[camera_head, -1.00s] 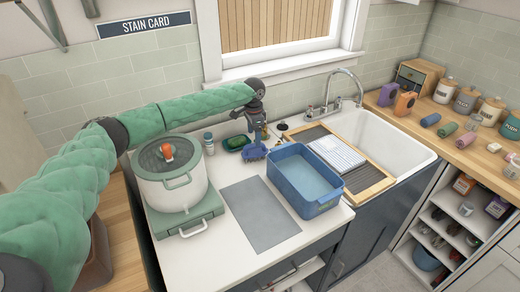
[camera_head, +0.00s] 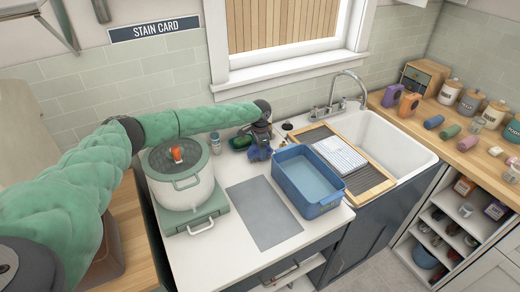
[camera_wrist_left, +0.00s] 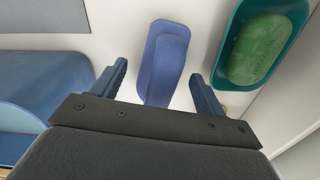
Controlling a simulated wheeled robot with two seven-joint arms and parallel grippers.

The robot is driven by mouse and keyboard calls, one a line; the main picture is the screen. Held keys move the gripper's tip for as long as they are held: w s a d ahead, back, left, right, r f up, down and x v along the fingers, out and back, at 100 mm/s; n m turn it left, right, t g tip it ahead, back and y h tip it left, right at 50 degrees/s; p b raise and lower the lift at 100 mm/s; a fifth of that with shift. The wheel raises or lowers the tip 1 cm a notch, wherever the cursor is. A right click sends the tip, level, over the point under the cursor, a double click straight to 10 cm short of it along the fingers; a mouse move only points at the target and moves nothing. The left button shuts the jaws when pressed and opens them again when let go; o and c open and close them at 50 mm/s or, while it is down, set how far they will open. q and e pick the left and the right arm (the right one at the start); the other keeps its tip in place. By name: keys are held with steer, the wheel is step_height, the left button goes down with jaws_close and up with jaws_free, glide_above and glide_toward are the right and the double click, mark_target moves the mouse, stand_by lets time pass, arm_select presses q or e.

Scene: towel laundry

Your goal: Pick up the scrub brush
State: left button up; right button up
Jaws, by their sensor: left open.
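The scrub brush (camera_wrist_left: 163,62) is blue-violet with a long, rounded body. In the left wrist view it lies on the white counter between the two fingers of my left gripper (camera_wrist_left: 157,74), which is open. A gap shows on each side, so the fingers do not visibly touch it. In the head view, my left gripper (camera_head: 260,146) is low over the brush (camera_head: 256,154) and hides part of it. My right gripper is not in view.
The blue basin (camera_head: 300,187) is just right of the brush. A white pot (camera_head: 183,187) stands at left. The grey mat (camera_head: 263,212) is bare.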

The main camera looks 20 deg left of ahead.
arm_select(q)
steer(key=shift+f, duration=0.35)
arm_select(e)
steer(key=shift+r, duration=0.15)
arm_select(q)
steer(key=c, duration=1.1)
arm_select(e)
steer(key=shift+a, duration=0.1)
